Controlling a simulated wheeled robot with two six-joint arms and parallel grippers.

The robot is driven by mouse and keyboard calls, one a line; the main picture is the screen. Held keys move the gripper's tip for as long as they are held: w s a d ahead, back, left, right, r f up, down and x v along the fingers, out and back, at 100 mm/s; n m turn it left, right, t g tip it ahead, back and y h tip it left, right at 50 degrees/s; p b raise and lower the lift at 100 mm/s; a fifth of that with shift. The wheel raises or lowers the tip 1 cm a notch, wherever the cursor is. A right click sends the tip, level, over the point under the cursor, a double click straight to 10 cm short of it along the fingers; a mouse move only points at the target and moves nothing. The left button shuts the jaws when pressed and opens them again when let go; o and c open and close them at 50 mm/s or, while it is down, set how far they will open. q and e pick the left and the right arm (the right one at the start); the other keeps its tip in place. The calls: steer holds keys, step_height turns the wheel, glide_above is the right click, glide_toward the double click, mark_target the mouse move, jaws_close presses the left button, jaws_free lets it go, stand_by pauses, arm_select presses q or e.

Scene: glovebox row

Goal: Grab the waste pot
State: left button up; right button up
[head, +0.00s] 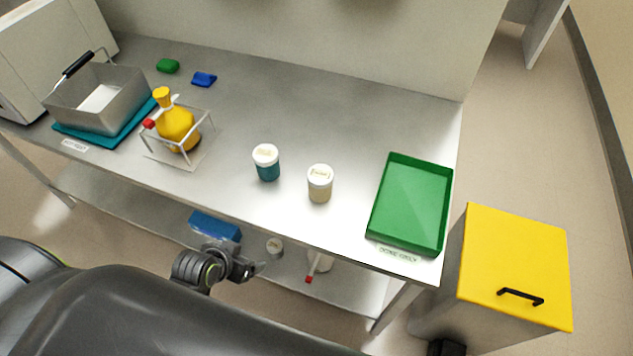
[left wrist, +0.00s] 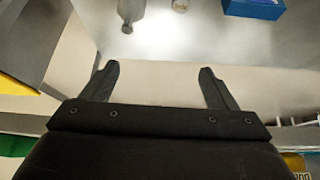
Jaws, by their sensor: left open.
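Two small pots with white lids stand upright on the metal bench in the head view: a teal pot (head: 267,165) and a cream pot (head: 320,184) to its right. Their lid labels are too small to read, so I cannot tell which is the waste pot. My left gripper (head: 250,271) is below the bench's front edge, apart from both pots. In the left wrist view its two fingers (left wrist: 158,72) are spread with nothing between them. My right gripper is in neither view.
A green tray (head: 411,204) lies right of the pots; a wire rack (head: 197,155) holds a yellow bottle (head: 176,124) to their left. The lower shelf (head: 120,204) carries a blue box (head: 214,226) and a small white-lidded item (head: 274,246). A yellow-lidded bin (head: 515,262) stands at right.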

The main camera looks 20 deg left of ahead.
mark_target(312, 184)
arm_select(q)
steer(key=w+d+r+m+t+h, duration=0.2)
steer(key=w+d+r+t, duration=0.15)
steer(key=r, duration=0.55)
steer(key=w+d+r+m+t+h, duration=0.2)
steer(key=w+d+r+h, duration=0.15)
steer(key=r, duration=0.55)
steer(key=shift+y, duration=0.35)
steer(key=p+x, duration=0.1)
steer(key=x, duration=1)
steer(key=shift+d+r, duration=0.1)
steer(key=shift+d, duration=0.05)
steer(key=shift+p+x, duration=0.55)
steer(key=shift+x, duration=2.75)
steer(key=shift+w+r, duration=0.1)
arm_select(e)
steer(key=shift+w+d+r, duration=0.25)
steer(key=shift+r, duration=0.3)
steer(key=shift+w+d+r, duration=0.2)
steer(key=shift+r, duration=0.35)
arm_select(q)
steer(key=c, duration=1.1)
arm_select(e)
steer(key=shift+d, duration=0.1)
